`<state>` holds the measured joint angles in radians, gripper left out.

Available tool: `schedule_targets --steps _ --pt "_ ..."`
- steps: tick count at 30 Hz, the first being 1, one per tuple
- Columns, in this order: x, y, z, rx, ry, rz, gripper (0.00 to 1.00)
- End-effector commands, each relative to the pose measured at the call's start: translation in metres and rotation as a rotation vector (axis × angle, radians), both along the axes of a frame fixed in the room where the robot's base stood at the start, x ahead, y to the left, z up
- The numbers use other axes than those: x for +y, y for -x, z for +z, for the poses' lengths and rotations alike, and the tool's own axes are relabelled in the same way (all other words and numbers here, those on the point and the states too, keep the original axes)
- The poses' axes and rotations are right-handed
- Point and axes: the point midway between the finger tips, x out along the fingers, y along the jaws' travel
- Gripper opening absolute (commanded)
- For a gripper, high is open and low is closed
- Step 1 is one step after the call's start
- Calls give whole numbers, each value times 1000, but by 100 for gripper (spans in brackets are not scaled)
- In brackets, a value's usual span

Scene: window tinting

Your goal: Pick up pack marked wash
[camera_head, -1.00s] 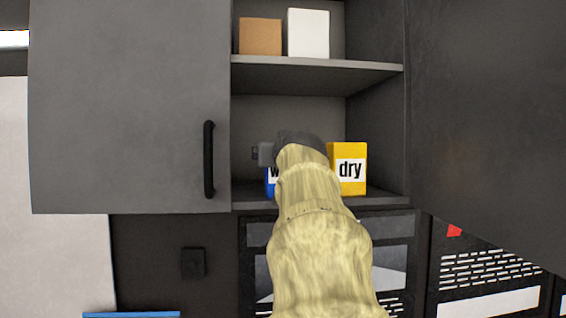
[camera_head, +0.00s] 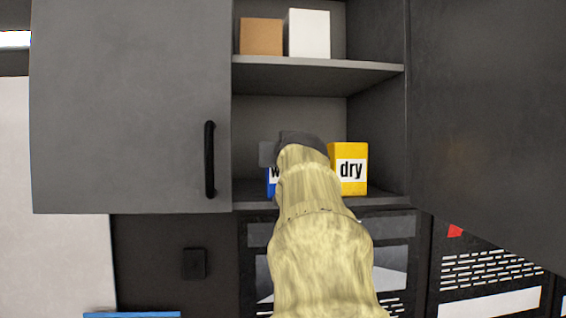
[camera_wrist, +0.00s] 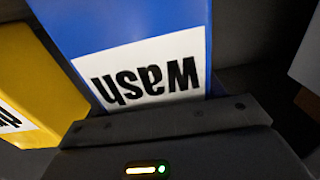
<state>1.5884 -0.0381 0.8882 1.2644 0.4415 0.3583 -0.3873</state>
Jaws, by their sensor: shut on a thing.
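The blue pack marked "wash" (camera_wrist: 130,35) fills the middle of the wrist view, its label upside down there. In the head view only a sliver of the blue pack (camera_head: 271,188) shows, on the lower cupboard shelf, mostly hidden behind my arm. My gripper (camera_wrist: 175,118) is at the labelled end of the pack and shut on it. In the head view my gripper (camera_head: 268,153) is largely hidden by my wrist. I cannot tell whether the pack still touches the shelf.
A yellow pack marked "dry" (camera_head: 348,168) stands close on the right on the lower shelf (camera_head: 385,200). An upper shelf (camera_head: 320,75) holds a brown box (camera_head: 261,37) and a white box (camera_head: 309,33). Cupboard doors flank the opening, the left one (camera_head: 125,105) with a black handle (camera_head: 210,160).

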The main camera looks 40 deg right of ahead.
Motion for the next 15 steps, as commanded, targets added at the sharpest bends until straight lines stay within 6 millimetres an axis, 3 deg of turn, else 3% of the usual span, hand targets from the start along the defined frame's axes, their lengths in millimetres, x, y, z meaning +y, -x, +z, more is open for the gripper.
schedule_targets --steps 15 --pt "1 0 40 -4 0 3 42"
